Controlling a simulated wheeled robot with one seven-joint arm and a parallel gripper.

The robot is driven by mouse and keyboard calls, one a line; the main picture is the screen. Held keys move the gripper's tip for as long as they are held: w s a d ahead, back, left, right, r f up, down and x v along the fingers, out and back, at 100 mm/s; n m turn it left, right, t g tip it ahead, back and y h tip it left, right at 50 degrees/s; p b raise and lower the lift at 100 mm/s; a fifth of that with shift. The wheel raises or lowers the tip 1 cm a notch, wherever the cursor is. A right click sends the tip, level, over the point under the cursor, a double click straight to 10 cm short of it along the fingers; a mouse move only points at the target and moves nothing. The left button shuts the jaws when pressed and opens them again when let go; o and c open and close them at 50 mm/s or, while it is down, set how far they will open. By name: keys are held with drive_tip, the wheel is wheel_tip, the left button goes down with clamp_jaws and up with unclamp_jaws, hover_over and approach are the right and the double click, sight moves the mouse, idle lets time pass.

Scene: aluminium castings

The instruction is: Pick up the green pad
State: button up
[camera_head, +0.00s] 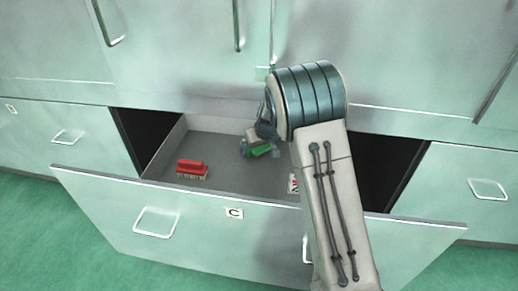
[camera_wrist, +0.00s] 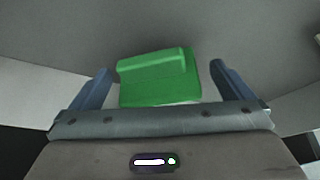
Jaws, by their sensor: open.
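The green pad (camera_head: 259,150) lies in the open drawer, near its middle, partly hidden by my gripper in the head view. In the wrist view the green pad (camera_wrist: 158,78) is a bright green block with a raised ridge along its far side, and a pale strip shows under its near edge. My gripper (camera_wrist: 160,80) is open, with one blue finger at the left and one at the right of the pad. Gaps show between the pad and both fingers. In the head view my gripper (camera_head: 258,149) is down inside the drawer at the pad.
The drawer front (camera_head: 190,215) carries a label "C". A red brush (camera_head: 192,169) lies in the drawer to the left. Pale green cabinets (camera_head: 180,50) stand behind. Drawer floor between brush and pad is clear.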

drive_tip(key=c, duration=1.1)
drive_tip(key=shift+s+r, duration=0.1)
drive_tip(key=shift+r, duration=0.05)
drive_tip(key=shift+s+d+r, duration=0.2)
drive_tip(key=shift+s+r, duration=0.15)
drive_tip(key=shift+r, duration=0.05)
drive_tip(key=s+d+r, duration=0.1)
drive_tip(key=s+r, duration=0.1)
drive_tip(key=s, duration=0.2)
drive_tip(key=s+d+r+p, duration=0.1)
drive_tip(key=s+d+r, duration=0.1)
drive_tip(key=s, duration=0.2)
drive_tip(key=s+d+r, duration=0.2)
drive_tip(key=s+r, duration=0.1)
drive_tip(key=s, duration=0.1)
